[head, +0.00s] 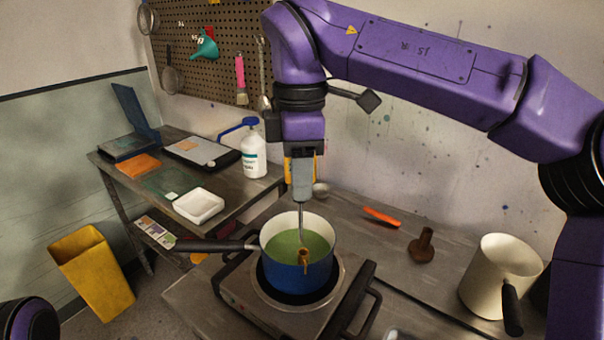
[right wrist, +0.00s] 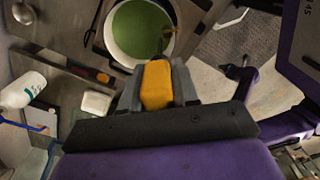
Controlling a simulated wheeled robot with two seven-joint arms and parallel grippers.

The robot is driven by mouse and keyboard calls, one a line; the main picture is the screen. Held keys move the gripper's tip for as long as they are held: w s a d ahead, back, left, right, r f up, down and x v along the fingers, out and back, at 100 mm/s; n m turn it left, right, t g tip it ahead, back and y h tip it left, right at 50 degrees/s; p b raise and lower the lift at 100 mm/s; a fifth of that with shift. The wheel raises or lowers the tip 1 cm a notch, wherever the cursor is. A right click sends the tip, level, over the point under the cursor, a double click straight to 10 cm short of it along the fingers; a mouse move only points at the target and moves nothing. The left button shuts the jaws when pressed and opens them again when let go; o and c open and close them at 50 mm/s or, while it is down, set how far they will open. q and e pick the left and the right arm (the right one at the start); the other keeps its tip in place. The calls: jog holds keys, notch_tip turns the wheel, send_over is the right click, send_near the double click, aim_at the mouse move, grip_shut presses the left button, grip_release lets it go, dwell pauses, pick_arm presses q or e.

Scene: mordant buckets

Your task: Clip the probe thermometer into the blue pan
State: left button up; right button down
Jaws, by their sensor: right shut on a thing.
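The blue pan (head: 290,280) stands on a hot plate, with green liquid (head: 285,245) inside. My right gripper (head: 301,188) is above the pan, pointing down, shut on the yellow-orange body of the probe thermometer (head: 288,167). That body also shows between the fingers in the right wrist view (right wrist: 157,85). A thin stem (head: 301,222) hangs upright from the gripper over the pan; whether its tip touches the liquid is unclear. A small brown piece (head: 303,258) sits at the pan's near rim. My left gripper is not in view.
The pan's dark handle (head: 215,245) points left. The hot plate (head: 240,300) has a dark bar handle at right. A cream pot (head: 492,275), a brown object (head: 424,245) and an orange tool (head: 381,217) lie to the right. A white bottle (head: 254,155) stands behind left.

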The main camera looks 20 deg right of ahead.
pick_arm(q)
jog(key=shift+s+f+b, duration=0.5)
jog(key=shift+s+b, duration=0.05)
jog(key=shift+b, duration=0.05)
pick_arm(e)
jog(key=s, duration=0.3)
jog(key=shift+r, duration=0.35)
jog(key=shift+f, duration=0.1)
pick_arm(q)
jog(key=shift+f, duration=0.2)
pick_arm(e)
jog(key=shift+w+f, duration=0.35)
jog(key=shift+w, duration=0.3)
pick_arm(q)
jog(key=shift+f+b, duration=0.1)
jog(key=shift+b, duration=0.2)
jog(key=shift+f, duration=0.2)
pick_arm(e)
jog(key=shift+f, duration=0.1)
